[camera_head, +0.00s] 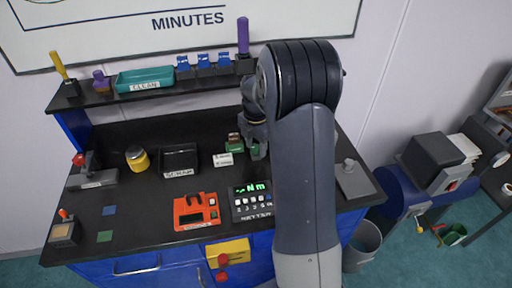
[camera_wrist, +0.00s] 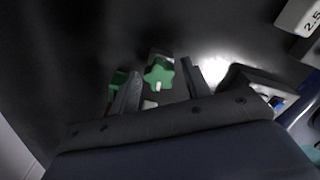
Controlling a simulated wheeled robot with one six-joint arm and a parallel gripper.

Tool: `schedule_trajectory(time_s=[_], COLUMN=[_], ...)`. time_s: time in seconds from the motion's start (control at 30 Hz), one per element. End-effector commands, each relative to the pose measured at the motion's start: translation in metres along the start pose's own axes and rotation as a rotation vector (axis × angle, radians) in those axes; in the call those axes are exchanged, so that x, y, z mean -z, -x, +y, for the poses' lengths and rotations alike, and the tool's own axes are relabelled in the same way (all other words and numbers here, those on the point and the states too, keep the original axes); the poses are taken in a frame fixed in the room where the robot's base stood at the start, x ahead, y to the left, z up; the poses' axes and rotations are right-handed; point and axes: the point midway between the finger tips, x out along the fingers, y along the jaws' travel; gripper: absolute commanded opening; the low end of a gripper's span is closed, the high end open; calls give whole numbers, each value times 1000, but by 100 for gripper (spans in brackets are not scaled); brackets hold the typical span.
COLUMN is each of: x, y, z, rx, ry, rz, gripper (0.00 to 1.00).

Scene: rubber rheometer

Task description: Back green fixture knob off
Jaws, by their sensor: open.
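The green knob (camera_wrist: 159,73) is star-shaped, with a pale mark on its lower edge. It shows in the wrist view between the two fingers of my gripper (camera_wrist: 161,68). The fingers are apart, one on each side of the knob, with visible gaps; I cannot tell how far they are above it. Another green part (camera_wrist: 117,82) shows behind the left finger. In the head view the green fixture (camera_head: 235,146) stands on the black bench, partly hidden by my arm, and the knob cannot be made out clearly.
A raised shelf (camera_head: 105,98) runs along the back.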

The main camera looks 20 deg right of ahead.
Motion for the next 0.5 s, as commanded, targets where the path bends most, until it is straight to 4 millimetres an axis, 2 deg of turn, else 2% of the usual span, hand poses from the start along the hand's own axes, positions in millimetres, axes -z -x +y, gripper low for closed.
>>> schedule_trajectory(time_s=[0.23,0.5], x=[0,0], y=[0,1], z=[0,0], rx=[-1,-1], ry=[-32,-313], rz=[0,0], gripper=[46,46])
